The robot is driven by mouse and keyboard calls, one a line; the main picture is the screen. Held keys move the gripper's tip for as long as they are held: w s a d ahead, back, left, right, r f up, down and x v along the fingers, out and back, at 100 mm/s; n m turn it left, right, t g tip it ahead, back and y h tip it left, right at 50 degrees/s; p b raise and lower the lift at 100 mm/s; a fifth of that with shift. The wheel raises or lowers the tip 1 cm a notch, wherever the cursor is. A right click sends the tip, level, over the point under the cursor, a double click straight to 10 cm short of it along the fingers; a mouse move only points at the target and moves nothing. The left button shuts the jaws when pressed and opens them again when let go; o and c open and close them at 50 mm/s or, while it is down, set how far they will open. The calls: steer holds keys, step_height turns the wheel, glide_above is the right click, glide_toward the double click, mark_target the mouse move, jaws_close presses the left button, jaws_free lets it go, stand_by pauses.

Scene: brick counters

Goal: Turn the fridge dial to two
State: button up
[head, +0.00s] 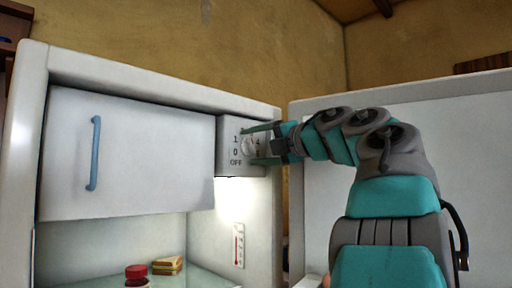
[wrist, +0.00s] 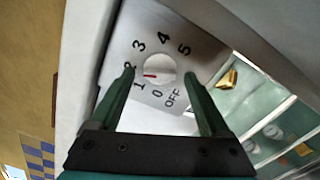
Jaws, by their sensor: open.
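The fridge dial (wrist: 160,70) is a round white knob on a grey panel marked OFF and 0 to 5. Its red mark points left in the wrist view, around the 1 and 2; I cannot tell exactly where it lies. In the head view the dial (head: 247,146) is partly hidden by my gripper. My gripper (wrist: 161,73) is open, with one green finger on each side of the dial. The left finger partly covers the 2. Gaps show between the fingers and the knob in the wrist view.
The fridge door (head: 405,105) stands open at the right, behind my arm. The closed freezer flap (head: 135,155) with a blue handle (head: 94,153) is left of the panel. A sandwich (head: 168,266) and a red-lidded jar (head: 136,272) stand on the glass shelf below.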

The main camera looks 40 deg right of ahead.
steer(key=shift+s, duration=0.1)
steer(key=s, duration=0.7)
steer(key=shift+s+d+b, duration=0.3)
steer(key=shift+b, duration=0.1)
